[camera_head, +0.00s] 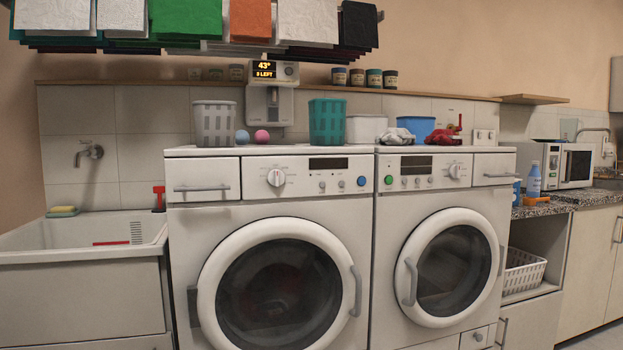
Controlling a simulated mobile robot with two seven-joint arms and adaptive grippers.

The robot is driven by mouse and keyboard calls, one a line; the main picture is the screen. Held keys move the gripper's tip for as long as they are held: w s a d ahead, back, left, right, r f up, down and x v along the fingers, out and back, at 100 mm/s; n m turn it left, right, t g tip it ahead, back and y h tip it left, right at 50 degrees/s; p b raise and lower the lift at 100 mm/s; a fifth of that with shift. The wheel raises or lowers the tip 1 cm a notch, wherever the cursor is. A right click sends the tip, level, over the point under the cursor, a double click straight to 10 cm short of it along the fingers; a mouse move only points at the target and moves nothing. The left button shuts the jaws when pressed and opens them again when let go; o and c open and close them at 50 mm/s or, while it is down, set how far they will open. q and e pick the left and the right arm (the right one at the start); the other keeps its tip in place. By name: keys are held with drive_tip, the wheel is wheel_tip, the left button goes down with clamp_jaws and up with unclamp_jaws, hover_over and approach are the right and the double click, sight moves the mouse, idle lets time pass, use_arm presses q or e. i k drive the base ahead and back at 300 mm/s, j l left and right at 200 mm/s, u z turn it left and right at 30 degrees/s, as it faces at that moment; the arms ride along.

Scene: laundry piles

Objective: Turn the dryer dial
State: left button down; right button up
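Two white front-loading machines stand side by side, and I cannot tell for sure which is the dryer. The left machine (190,235) has a round white dial (276,177) on its panel, a dark display and a blue button (361,181). The right machine (385,290) has a round white dial (456,171) right of its display and a green button (388,180). Both round doors look shut. Nothing covers either dial. Neither of my grippers is in view.
A sink (80,245) is at the left. Grey (213,123), green (326,122) and blue (416,125) containers stand on top of the machines. Folded cloths (185,18) hang overhead. A white basket (523,272) sits right of the machines. The space before both panels looks clear.

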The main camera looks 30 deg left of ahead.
sight(275, 178)
drive_tip(key=k+j+u, duration=0.1)
drive_tip(key=u, duration=1.05)
